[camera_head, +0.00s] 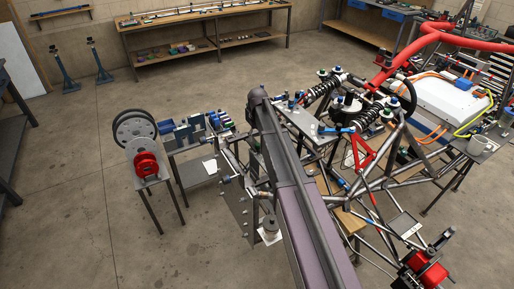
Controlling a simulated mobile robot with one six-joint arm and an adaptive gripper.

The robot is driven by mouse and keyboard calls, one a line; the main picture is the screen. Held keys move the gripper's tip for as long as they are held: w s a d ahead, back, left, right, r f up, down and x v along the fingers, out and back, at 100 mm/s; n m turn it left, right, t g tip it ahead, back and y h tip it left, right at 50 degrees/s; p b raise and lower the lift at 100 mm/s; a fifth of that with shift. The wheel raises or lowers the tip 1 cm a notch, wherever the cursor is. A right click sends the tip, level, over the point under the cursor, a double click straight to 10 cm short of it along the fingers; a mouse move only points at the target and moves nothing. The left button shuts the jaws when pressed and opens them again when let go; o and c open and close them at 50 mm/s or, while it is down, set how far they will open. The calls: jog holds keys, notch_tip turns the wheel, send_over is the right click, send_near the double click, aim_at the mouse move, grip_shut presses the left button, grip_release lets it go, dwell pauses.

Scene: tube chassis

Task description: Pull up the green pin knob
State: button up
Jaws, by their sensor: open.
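Several small coloured caps and knobs sit on the top of the tube chassis (392,172). One small green cap (387,113) is near the red wishbone, right of centre. It may be the green pin knob, but it is too small to tell for sure. My gripper cannot be made out. My large dark arm link rises from the bottom centre to left of the chassis top and covers what lies behind it.
Left of my arm stands a small table with wheels and a red hub (147,164). Blue and grey parts (190,131) lie on another bench beside it. A long workbench (205,22) is at the back. A red tube frame (440,38) arches at the upper right. The left floor is open.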

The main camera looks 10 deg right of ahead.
aim_at(258, 144)
jog(key=shift+f+b, duration=1.55)
jog(key=shift+f, duration=0.3)
